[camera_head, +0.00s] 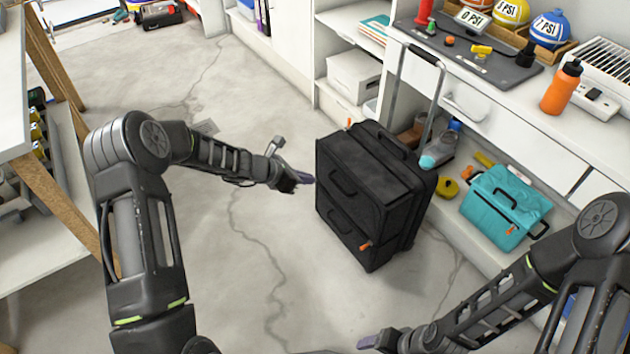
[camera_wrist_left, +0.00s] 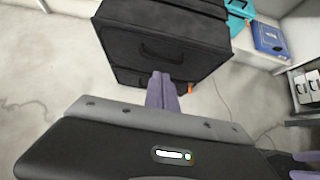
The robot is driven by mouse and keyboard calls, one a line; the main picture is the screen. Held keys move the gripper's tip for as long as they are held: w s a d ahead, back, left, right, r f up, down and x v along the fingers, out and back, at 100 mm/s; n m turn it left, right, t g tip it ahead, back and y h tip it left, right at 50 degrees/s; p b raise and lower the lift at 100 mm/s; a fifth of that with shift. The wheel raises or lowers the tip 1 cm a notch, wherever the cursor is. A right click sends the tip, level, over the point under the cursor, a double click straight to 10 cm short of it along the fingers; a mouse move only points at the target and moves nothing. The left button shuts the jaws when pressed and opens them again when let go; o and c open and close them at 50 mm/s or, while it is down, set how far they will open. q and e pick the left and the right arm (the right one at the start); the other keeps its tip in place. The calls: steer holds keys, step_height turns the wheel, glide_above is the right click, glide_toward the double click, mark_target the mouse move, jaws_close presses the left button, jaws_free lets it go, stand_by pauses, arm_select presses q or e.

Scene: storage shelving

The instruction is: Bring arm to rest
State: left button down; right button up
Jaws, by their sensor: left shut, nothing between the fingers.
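My left arm reaches in from the left in the head view, and its gripper (camera_head: 303,178) is just left of a black rolling suitcase (camera_head: 352,215). The left gripper is shut and empty. In the left wrist view its purple fingers (camera_wrist_left: 161,92) are together in front of the suitcase (camera_wrist_left: 165,50); I cannot tell whether they touch it. My right arm comes in from the lower right, with its gripper (camera_head: 372,341) low at the bottom edge of the head view. The jaws of the right gripper are too small and partly cut off to read.
The black suitcase stands upright on the concrete floor with its handle (camera_head: 415,55) raised. A teal bag (camera_head: 505,205) sits on the low shelf at right. A counter holds an orange bottle (camera_head: 561,88) and hard hats. Wooden-framed shelving stands at left. Floor (camera_head: 215,270) between is clear.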

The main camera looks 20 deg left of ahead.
arm_select(q)
steer(key=shift+s+a+r, duration=0.25)
steer(key=shift+s+r, duration=0.05)
steer(key=shift+r, duration=0.25)
